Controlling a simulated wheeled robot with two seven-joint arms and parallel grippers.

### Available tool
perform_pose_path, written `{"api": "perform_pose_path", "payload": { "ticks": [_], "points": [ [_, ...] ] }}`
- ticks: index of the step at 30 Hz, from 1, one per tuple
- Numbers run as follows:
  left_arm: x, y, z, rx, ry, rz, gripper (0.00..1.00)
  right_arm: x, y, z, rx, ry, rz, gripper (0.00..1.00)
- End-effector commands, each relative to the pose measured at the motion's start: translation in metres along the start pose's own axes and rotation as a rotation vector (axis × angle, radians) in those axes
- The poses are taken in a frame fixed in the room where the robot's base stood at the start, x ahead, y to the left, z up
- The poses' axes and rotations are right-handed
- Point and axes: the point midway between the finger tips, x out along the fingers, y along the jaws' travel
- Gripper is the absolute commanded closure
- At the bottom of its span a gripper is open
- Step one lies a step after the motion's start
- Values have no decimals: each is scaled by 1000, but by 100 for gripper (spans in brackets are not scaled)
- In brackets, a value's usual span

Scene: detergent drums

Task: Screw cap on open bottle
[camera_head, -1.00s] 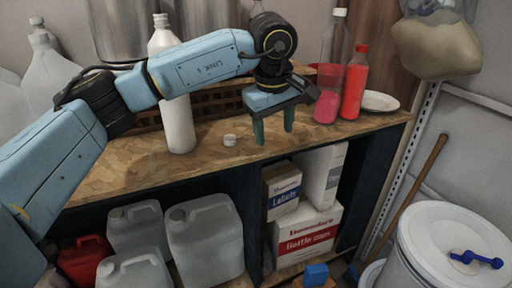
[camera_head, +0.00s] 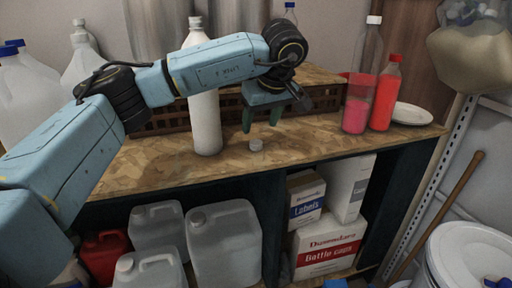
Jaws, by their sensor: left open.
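A small white cap (camera_head: 256,145) lies on the wooden worktop. A tall white bottle (camera_head: 206,125) stands upright to the left of the cap; my left arm crosses in front of its upper part. Its narrow neck shows above the arm, too small to tell whether it is open. My left gripper (camera_head: 261,121) is open and empty, its two green fingers pointing down. In the picture it is just above the cap, apart from it. My right gripper is not in view.
A brown crate (camera_head: 171,120) is behind the white bottle. Bare worktop lies around the cap. Jugs and boxes fill the shelf below.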

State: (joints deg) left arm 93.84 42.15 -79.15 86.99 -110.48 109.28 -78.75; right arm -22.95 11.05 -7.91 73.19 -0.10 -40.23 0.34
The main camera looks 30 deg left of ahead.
Motion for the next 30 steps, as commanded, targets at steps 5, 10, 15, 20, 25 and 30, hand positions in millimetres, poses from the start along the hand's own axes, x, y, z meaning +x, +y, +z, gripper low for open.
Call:
{"api": "perform_pose_path", "payload": {
  "ticks": [5,10,15,20,25,30],
  "points": [
    [20,0,0,0,1,0,43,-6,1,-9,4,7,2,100],
    [21,0,0,1,1,1,43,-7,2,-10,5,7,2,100],
    [21,0,0,0,1,1,43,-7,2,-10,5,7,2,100],
    [35,3,-2,-1,-1,-1,43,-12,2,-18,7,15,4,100],
    [58,8,-5,-1,0,-1,43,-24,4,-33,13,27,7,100],
    [72,8,-6,1,-1,1,43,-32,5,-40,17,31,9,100]
  ]
}}
